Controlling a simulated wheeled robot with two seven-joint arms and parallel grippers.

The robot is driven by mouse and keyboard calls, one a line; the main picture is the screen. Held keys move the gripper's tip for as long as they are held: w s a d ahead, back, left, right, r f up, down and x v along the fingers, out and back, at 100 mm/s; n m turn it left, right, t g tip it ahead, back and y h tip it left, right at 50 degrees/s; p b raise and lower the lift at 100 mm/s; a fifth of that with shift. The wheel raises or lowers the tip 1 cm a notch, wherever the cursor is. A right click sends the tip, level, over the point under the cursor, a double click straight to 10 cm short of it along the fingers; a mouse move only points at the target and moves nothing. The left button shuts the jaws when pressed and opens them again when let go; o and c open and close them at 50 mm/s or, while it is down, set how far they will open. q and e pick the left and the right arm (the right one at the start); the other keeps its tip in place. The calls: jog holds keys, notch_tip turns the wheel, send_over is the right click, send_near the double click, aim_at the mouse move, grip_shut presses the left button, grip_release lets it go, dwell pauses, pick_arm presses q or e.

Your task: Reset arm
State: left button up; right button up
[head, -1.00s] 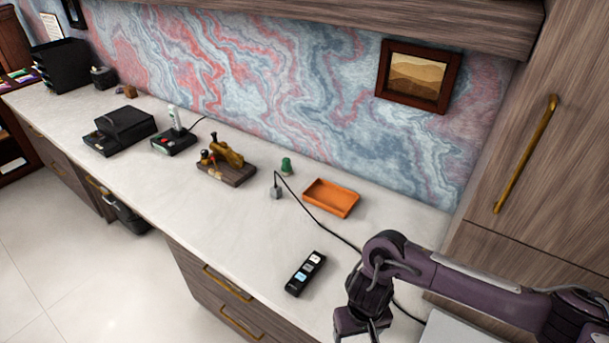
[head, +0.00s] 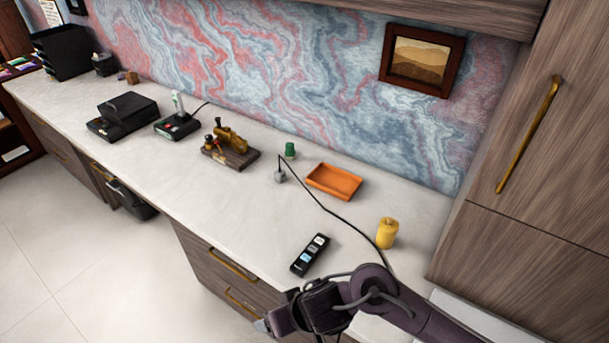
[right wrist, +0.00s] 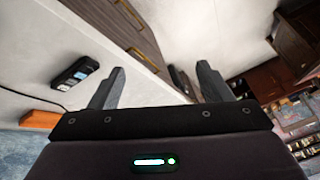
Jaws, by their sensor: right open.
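My right arm comes in at the bottom right of the head view. Its gripper (head: 264,326) is low at the counter's front edge, over the drawer fronts and floor. In the right wrist view the two fingers of the right gripper (right wrist: 158,88) are spread apart with nothing between them. The left gripper is in neither view.
The counter (head: 225,190) holds a black remote-like device (head: 310,255), a yellow cylinder (head: 387,233), an orange tray (head: 334,181), a green cylinder (head: 290,151) and a brass model on a wooden base (head: 230,150). A black cable (head: 335,215) crosses it. The floor (head: 100,255) is clear.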

jog(key=w+d+r+m+t+h, duration=0.1)
jog(key=w+d+r+m+t, duration=0.15)
jog(key=d+r, duration=0.45)
jog(key=s+d+f+m+g+h, duration=0.1)
jog(key=s+d+h, duration=0.1)
jog(key=s+d, duration=0.5)
jog(key=s+d+f+g+h, duration=0.1)
jog(key=s+d+h, duration=0.1)
jog(key=d, duration=0.8)
jog(key=s+f+g+b, duration=0.25)
jog(key=f+b, duration=0.35)
jog(key=f, duration=3.2)
jog(key=s+d+f+b, duration=0.1)
jog(key=s+d+f, duration=0.1)
jog(key=s+f, duration=0.7)
jog(key=s+d+f+b, duration=0.1)
jog(key=s+f+b, duration=0.1)
jog(key=s+f, duration=0.8)
jog(key=shift+d+f, duration=0.4)
jog(key=shift+f, duration=0.05)
jog(key=shift+s, duration=0.15)
jog(key=shift+c, duration=0.3)
